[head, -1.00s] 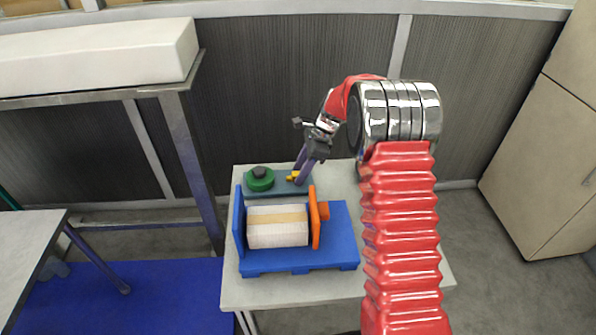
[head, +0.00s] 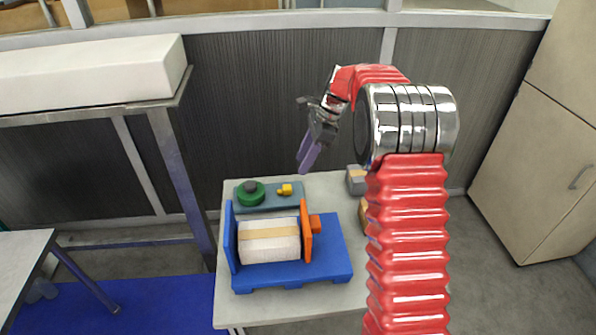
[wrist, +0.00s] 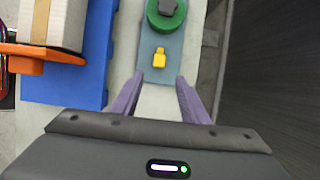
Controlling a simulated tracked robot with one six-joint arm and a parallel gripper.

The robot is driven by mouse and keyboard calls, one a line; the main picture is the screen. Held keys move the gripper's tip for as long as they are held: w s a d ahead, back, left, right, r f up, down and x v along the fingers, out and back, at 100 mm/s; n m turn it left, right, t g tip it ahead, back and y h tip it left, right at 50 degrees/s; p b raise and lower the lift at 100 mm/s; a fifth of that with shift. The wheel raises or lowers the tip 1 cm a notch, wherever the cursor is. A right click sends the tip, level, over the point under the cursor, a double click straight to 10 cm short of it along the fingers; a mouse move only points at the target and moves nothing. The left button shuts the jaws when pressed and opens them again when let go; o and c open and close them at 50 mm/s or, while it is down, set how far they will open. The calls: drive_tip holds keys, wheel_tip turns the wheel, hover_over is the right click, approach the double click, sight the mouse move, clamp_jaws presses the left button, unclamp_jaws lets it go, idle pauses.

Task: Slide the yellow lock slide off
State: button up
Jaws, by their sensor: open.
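The yellow lock slide (head: 287,189) lies on a grey-blue tray (head: 268,205), to the right of a green round piece with a dark knob (head: 250,193). My gripper (head: 304,166) is open and empty, raised above and behind the tray. In the wrist view, the yellow lock slide (wrist: 159,57) shows just beyond my open fingertips (wrist: 160,80), apart from them. A blue cradle (head: 330,262) stands in front of the tray.
The pale table (head: 240,315) has bare surface in front of the cradle and right of the tray. A grey box (head: 355,180) and a tan item (head: 363,212) sit at its right, partly behind my arm. A taller bench with a white block (head: 90,68) stands left.

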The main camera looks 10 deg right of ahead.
drive_tip(key=shift+v, duration=1.5)
drive_tip(key=shift+w+n, duration=0.1)
drive_tip(key=shift+n, duration=0.2)
drive_tip(key=s+d+f+n+h, duration=0.1)
drive_tip(key=s+f+n, duration=0.2)
drive_tip(key=s+n, duration=0.35)
drive_tip(key=s+a+r+n+t+h, duration=0.1)
drive_tip(key=s+r+n, duration=0.3)
drive_tip(key=s, duration=0.6)
drive_tip(key=s+a+r+n+t+h, duration=0.1)
drive_tip(key=s+a+r+n+t, duration=0.1)
drive_tip(key=s, duration=0.8)
drive_tip(key=s+a+r+n+t+h, duration=0.1)
drive_tip(key=s+a+r+n+t, duration=0.1)
drive_tip(key=s+r+n, duration=0.4)
drive_tip(key=shift+s+a+r, duration=0.35)
drive_tip(key=shift+s+a, duration=0.15)
drive_tip(key=shift+s, duration=1.85)
